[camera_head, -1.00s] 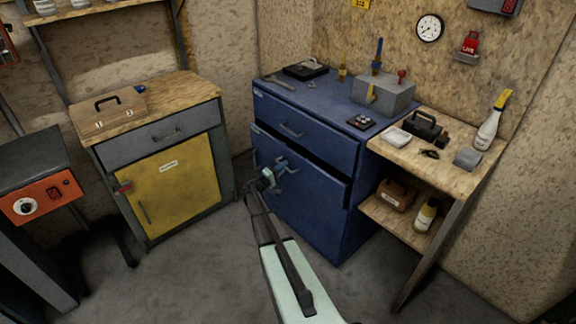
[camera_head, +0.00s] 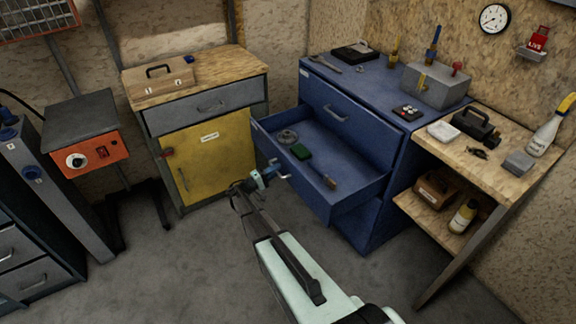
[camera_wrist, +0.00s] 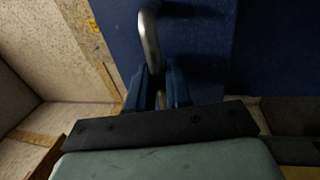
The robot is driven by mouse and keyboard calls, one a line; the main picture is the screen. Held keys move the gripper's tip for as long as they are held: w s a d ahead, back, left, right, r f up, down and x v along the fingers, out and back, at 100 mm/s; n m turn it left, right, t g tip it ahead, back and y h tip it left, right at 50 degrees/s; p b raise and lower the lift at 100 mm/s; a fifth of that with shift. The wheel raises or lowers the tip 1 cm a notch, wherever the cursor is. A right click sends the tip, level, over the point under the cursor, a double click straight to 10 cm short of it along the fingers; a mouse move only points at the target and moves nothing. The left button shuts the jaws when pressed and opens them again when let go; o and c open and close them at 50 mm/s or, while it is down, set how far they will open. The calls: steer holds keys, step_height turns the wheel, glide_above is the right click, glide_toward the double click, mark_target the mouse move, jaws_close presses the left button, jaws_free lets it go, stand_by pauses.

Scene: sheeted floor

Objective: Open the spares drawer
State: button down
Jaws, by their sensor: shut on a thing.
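The blue cabinet (camera_head: 392,160) stands in the middle right of the head view. The upper drawer (camera_head: 335,113) is closed. My gripper (camera_head: 268,177) is at the open drawer's front. In the wrist view my gripper (camera_wrist: 160,92) is shut on the metal drawer handle (camera_wrist: 149,42), with blue fingers either side. No label naming the drawer is readable.
A grey cabinet with a yellow door (camera_head: 210,155) stands left of the open drawer, close to its front corner. A wooden side bench (camera_head: 485,165) stands at the right. An orange-fronted box (camera_head: 90,154) is at the left. The floor in front (camera_head: 180,260) is clear.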

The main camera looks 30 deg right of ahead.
steer(key=shift+a, duration=2.05)
steer(key=c, duration=1.2)
jaws_free()
steer(key=shift+a, duration=0.1)
steer(key=a+f, duration=0.1)
steer(key=a, duration=0.8)
steer(key=a+f, duration=0.1)
steer(key=a, duration=0.3)
steer(key=shift+a+f, duration=0.2)
steer(key=shift+f, duration=0.15)
